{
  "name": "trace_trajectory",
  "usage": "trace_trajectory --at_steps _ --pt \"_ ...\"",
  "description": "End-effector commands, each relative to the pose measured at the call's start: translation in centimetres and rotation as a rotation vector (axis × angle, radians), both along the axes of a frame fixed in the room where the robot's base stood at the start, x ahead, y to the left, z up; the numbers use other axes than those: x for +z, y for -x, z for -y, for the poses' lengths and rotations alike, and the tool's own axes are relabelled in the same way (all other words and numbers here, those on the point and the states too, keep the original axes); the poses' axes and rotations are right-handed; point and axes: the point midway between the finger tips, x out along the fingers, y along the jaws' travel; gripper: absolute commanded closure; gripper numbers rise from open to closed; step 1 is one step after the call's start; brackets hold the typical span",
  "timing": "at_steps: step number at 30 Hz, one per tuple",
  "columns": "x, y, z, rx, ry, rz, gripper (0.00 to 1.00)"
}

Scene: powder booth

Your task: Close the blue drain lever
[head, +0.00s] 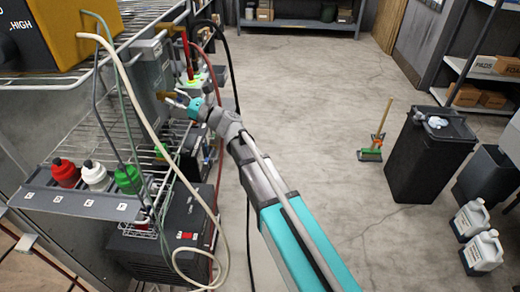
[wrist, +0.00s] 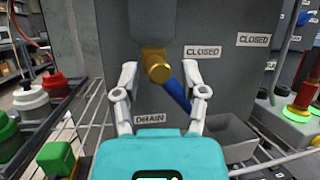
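The blue drain lever (wrist: 176,95) shows in the wrist view. It slants down and right from a brass valve (wrist: 156,65) on a grey housing (wrist: 110,40). A DRAIN label (wrist: 150,118) is below it, and a CLOSED label (wrist: 202,51) is up and right of it. My gripper (wrist: 161,92) is open, with one finger on each side of the valve in the picture. The lever's lower end lies close to the right finger; I cannot tell whether they touch. In the head view my gripper (head: 176,99) is beside the grey housing (head: 152,66), and the lever is not clear there.
Red, white and green bottles (head: 94,175) stand in a rack at the left. Hoses and cables (head: 112,75) hang close to my arm. A small grey tray (wrist: 230,131) is below right of the lever. The floor (head: 300,90) to the right is open, with a black bin (head: 430,155) beyond.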

Motion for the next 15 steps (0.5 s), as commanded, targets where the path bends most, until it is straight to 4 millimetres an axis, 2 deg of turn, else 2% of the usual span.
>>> trace_trajectory --at_steps 2,15 --pt "0.0 0.3 0.0 0.001 -0.004 -0.055 0.46" --pt "-2.7 1.7 5.6 -0.002 -0.004 -0.059 0.46"
